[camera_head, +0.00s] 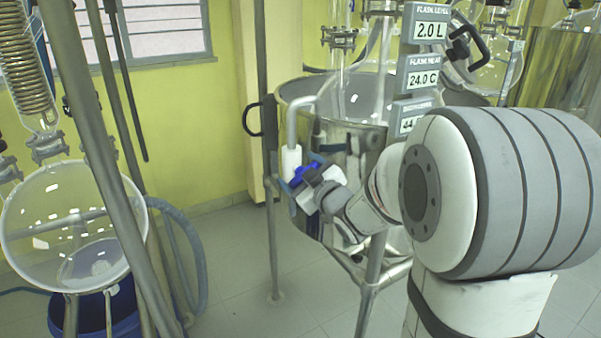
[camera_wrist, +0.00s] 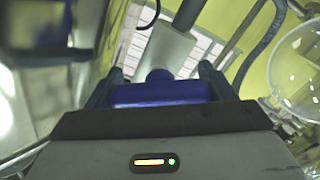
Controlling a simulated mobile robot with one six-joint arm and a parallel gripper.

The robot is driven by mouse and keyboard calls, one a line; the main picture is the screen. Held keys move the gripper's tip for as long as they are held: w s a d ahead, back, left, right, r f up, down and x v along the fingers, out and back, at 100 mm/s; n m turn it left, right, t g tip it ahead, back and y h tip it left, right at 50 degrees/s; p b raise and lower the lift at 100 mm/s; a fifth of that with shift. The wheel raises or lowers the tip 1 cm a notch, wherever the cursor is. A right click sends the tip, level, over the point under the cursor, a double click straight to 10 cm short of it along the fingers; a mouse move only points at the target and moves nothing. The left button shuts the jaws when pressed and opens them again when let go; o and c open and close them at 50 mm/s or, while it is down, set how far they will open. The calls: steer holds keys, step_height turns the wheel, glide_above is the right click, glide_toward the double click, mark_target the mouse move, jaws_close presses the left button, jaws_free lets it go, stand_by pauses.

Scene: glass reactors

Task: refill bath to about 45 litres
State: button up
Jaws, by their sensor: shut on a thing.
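The bath (camera_head: 345,140) is a round steel tub on a tubular stand in the middle of the head view. A white valve body with a bent grey spout (camera_head: 299,112) reaches over its near left rim. My gripper (camera_head: 306,183) is shut on the valve's blue handle (camera_head: 301,174) outside the tub wall. In the wrist view the blue handle (camera_wrist: 160,93) lies between my two fingers. The bath display (camera_head: 409,118) is partly hidden by my arm; its reading starts with 44. The water surface inside the bath cannot be made out clearly.
Above it, displays read flask level 2.0 L (camera_head: 433,24) and flask heat 24.0 C (camera_head: 423,73). A glass flask (camera_head: 72,225) over a blue tub stands at left behind metal posts (camera_head: 110,150). A blue-grey hose (camera_head: 190,255) hangs there. Tiled floor is open between.

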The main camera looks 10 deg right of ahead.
steer(key=shift+c, duration=0.4)
steer(key=shift+m, duration=2.9)
steer(key=shift+f, duration=0.1)
steer(key=o, duration=1)
steer(key=shift+s, duration=0.1)
steer(key=v, duration=0.7)
steer(key=shift+s+d, duration=0.1)
steer(key=shift+s, duration=0.2)
